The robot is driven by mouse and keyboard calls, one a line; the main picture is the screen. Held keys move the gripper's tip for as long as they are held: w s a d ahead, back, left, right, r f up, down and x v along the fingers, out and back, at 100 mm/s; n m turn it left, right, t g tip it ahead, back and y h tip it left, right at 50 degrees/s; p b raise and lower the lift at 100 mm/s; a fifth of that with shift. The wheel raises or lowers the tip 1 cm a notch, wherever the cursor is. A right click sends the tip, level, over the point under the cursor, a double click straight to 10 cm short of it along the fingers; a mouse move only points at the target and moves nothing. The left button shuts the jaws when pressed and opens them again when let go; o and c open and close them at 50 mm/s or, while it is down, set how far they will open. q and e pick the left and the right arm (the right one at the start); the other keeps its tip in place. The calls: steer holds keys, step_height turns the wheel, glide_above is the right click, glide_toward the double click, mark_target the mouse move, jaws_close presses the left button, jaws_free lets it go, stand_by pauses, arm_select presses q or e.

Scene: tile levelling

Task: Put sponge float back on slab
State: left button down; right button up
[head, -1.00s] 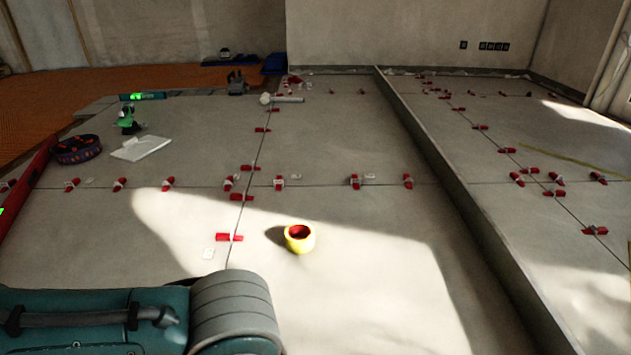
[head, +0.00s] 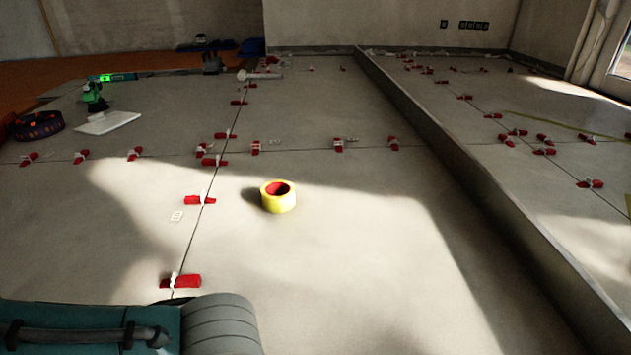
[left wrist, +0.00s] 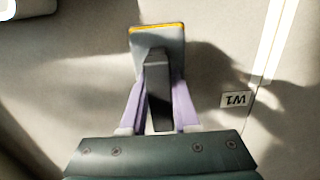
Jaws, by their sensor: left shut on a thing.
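In the left wrist view my left gripper (left wrist: 159,122) has its purple fingers closed around the dark handle of the sponge float (left wrist: 172,42). The float has a grey body with a yellow-orange strip along its far edge. It casts a shadow on a pale surface, and I cannot tell how far it is from that surface. The grey tiled slab (head: 330,270) fills most of the head view. The float and both grippers are out of the head view; only my teal left arm shows at the lower left.
A yellow tape roll (head: 278,197) with a red core stands on the slab. Red wedges (head: 182,281) with white clips line the joints. A white board (head: 107,123) and a green tool (head: 94,97) lie far left. A raised edge (head: 440,140) runs along the right. A W1 label (left wrist: 235,100) marks the pale surface.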

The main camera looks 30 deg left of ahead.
arm_select(q)
step_height(320, 180, down, 3)
steer(key=shift+b, duration=0.85)
steer(key=shift+r, duration=0.2)
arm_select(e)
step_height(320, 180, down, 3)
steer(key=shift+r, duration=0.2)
arm_select(q)
steer(key=shift+f, duration=0.15)
steer(key=c, duration=1.1)
jaws_free()
steer(key=o, duration=0.5)
steer(key=shift+a, duration=0.2)
steer(key=shift+c, duration=0.2)
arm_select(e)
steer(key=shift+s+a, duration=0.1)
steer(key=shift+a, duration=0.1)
